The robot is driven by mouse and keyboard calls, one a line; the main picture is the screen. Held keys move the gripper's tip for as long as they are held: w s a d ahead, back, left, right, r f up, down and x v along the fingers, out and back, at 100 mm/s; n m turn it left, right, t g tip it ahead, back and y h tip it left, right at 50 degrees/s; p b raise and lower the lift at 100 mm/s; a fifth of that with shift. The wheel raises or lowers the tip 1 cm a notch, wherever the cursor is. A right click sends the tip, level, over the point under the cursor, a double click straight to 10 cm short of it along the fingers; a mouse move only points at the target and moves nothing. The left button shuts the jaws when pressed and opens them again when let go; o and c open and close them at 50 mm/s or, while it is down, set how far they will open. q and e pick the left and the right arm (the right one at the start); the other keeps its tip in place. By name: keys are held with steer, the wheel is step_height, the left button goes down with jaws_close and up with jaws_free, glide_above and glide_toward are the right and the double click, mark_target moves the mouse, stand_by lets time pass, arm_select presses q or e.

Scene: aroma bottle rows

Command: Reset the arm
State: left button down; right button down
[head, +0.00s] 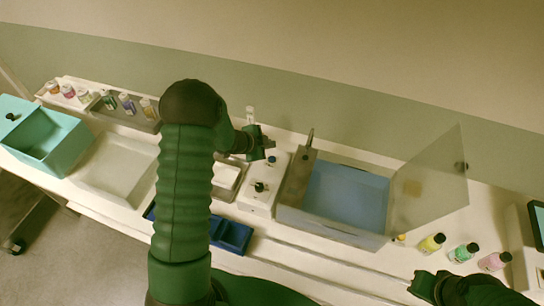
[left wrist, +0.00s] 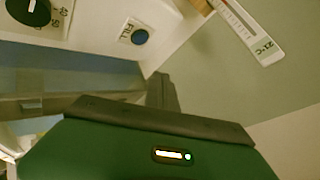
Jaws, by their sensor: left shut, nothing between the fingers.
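My left arm rises through the middle of the head view and bends right at the top. My left gripper (head: 263,145) is shut and empty, above the back of the white device with a black knob (head: 260,187). In the left wrist view the green gripper body (left wrist: 160,150) fills the lower part. Beyond it are a black dial (left wrist: 30,10), a blue button (left wrist: 140,37) marked FILL and a thermometer strip (left wrist: 252,30). My right gripper (head: 428,288) shows dark at the lower right; its fingers are not clear.
An open-lidded box with blue inside (head: 345,195) stands right of the device. Yellow (head: 431,243), green (head: 463,252) and pink (head: 494,261) bottles stand further right. A teal bin (head: 45,140), a white tray (head: 115,168) and several small bottles are at left. A blue tray (head: 232,236) lies in front.

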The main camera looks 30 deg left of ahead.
arm_select(q)
steer(key=s+d+r+n+g+y+b, duration=0.1)
steer(key=s+d+r+n+g, duration=0.2)
steer(key=s+d+n, duration=0.2)
steer(key=s+d+r+n+g+b, duration=0.1)
steer(key=s+d+r+n+g, duration=0.2)
steer(key=s+d, duration=0.9)
steer(key=s+n, duration=0.3)
steer(key=s, duration=0.3)
steer(key=shift+y, duration=0.4)
steer(key=shift+a, duration=0.2)
steer(key=shift+d, duration=0.25)
steer(key=shift+a, duration=0.15)
